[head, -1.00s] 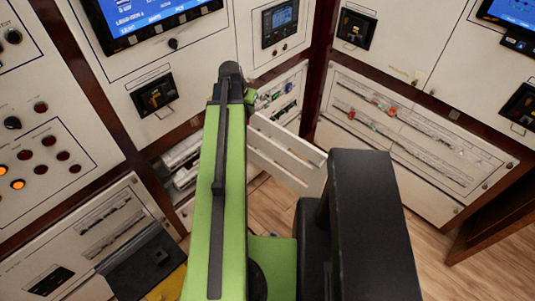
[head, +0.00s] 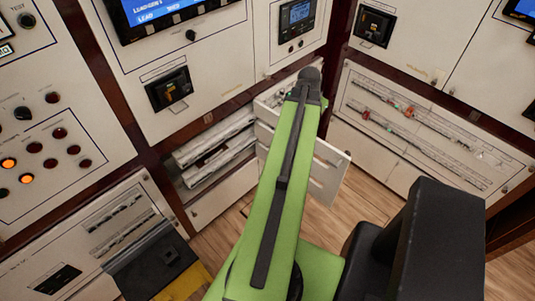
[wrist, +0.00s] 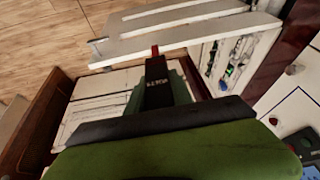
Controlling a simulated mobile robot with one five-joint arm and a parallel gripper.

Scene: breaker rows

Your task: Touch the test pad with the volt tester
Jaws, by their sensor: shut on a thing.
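The volt tester (wrist: 157,82), a dark body with small pale lettering and a red tip, shows in the wrist view. My gripper (wrist: 160,98) is shut on it, and its red end points up the picture towards white slats (wrist: 190,22). The gap between the tip and the slats cannot be judged. In the head view the far end of my green arm hides the gripper and tester. I cannot make out the test pad in either view.
An open white hinged panel (head: 328,172) stands out from the cabinet corner behind my arm. A slatted bay (head: 215,145) lies left of it. A closed panel with breaker rows (head: 415,125) is at the right. Wooden floor (head: 225,232) shows below.

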